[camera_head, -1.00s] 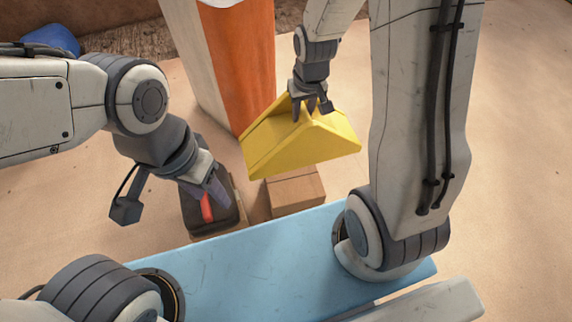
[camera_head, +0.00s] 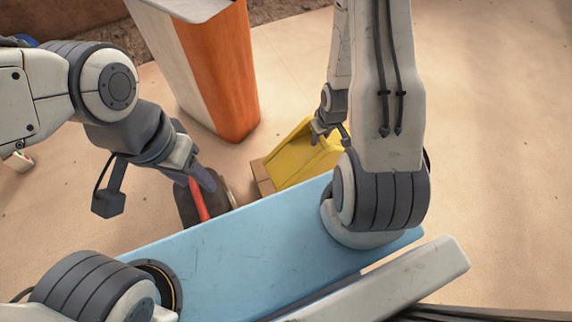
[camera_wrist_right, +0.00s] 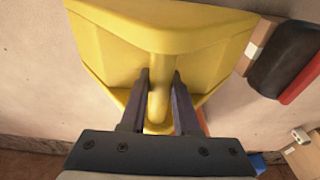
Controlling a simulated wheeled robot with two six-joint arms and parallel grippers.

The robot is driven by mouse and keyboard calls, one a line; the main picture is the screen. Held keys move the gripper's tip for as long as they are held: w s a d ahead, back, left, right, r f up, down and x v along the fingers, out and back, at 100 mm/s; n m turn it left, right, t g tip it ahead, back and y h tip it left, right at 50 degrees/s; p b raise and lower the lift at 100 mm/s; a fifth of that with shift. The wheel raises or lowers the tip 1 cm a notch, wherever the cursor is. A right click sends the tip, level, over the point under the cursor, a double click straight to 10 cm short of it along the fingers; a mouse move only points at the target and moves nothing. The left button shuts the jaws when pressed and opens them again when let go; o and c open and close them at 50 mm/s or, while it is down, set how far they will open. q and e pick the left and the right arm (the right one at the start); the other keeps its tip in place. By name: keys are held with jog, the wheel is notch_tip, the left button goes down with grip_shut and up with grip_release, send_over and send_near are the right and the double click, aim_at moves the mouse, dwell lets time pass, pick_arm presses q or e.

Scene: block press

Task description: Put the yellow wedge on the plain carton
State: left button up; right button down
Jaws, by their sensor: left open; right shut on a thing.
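The yellow wedge (camera_head: 292,160) hangs from my right gripper (camera_head: 322,133), tilted and partly hidden by my right arm. In the right wrist view my right gripper (camera_wrist_right: 160,78) is shut on the middle rib of the yellow wedge (camera_wrist_right: 150,30). The plain carton (camera_head: 261,178) is a low brown box, mostly hidden behind the wedge and my blue body. It shows partly in the right wrist view (camera_wrist_right: 257,42), at the wedge's edge. I cannot tell whether they touch. My left gripper (camera_head: 207,182) is open, over a dark block with a red part.
The dark block (camera_head: 190,212) with its red part (camera_head: 198,200) stands left of the carton. A tall orange and white box (camera_head: 215,70) stands behind. Another small carton (camera_wrist_right: 300,155) shows at lower right in the right wrist view. Floor at the right is clear.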

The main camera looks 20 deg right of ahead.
aim_at(285, 138)
jog(key=w+a+f+b, duration=0.1)
jog(key=w+a+f, duration=0.1)
jog(key=w+a+f+b, duration=0.1)
jog(key=w+a+f, duration=0.1)
jog(key=w+a, duration=0.1)
jog(key=w+a+f+b, duration=0.1)
jog(key=w+a+f, duration=0.2)
jog(key=shift+b, duration=0.35)
jog(key=shift+w+f+b, duration=0.1)
jog(key=shift+f+b, duration=0.85)
jog(key=shift+f, duration=1.2)
jog(key=c, duration=0.6)
grip_release()
jog(key=shift+c, duration=0.2)
